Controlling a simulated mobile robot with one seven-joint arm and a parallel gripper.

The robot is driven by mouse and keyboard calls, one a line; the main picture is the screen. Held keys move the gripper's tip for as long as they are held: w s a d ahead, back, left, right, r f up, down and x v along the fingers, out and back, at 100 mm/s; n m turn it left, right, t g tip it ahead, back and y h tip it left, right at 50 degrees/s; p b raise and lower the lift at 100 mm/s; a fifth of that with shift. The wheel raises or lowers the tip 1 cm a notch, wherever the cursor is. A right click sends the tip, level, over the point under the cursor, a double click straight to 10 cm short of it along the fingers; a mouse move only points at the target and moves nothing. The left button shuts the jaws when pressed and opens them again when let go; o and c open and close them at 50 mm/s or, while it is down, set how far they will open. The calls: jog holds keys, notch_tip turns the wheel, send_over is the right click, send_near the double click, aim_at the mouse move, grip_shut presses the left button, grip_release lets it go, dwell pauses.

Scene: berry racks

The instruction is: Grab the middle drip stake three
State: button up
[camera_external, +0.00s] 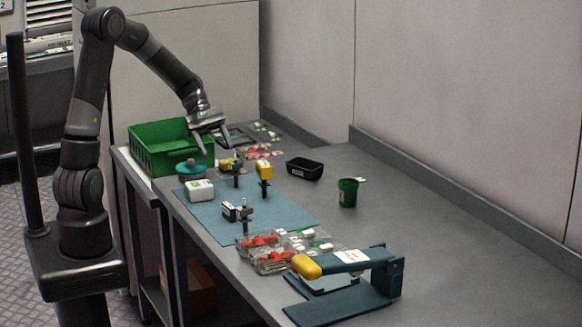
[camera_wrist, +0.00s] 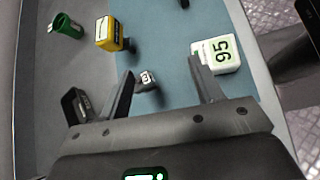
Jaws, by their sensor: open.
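Several small dark stake-like pieces stand on the blue mat (camera_external: 211,222); I cannot read which is number three. One dark piece with a pale label (camera_wrist: 146,80) is between and a little beyond my fingertips in the wrist view; it seems to be the rearmost dark stake (camera_external: 237,172) in the external view. A yellow-headed one (camera_external: 264,171) stands to its right, and shows at the upper left in the wrist view (camera_wrist: 108,34). Another with a pale-labelled head (camera_external: 232,210) stands nearer the front. My gripper (camera_external: 211,145) is open and empty above the mat's rear.
A white box marked 95 (camera_wrist: 216,56) sits beside my right finger. A teal round pot (camera_external: 190,169) and green crate (camera_external: 150,153) stand at left. A black tray (camera_external: 304,168) and green cup (camera_external: 347,192) are right. Berry punnets (camera_external: 264,250) and a blue yellow-handled device (camera_external: 345,262) are in front.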

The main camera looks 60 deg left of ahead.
aim_at(235, 162)
jog(key=w+a+f+n+t+h, duration=0.2)
jog(key=w+a+n+h, duration=0.1)
jog(key=a+n, duration=0.15)
jog(key=shift+m, duration=0.35)
jog(key=x, duration=0.4)
jog(key=shift+w+d+f, duration=0.1)
jog(key=shift+w+f, duration=0.15)
jog(key=shift+f, duration=0.1)
jog(key=shift+f+x, duration=0.15)
jog(key=shift+x, duration=1.3)
jog(key=shift+f+x, duration=0.2)
jog(key=shift+x, duration=1.2)
jog(key=shift+c, duration=0.6)
jog(key=c, duration=0.9)
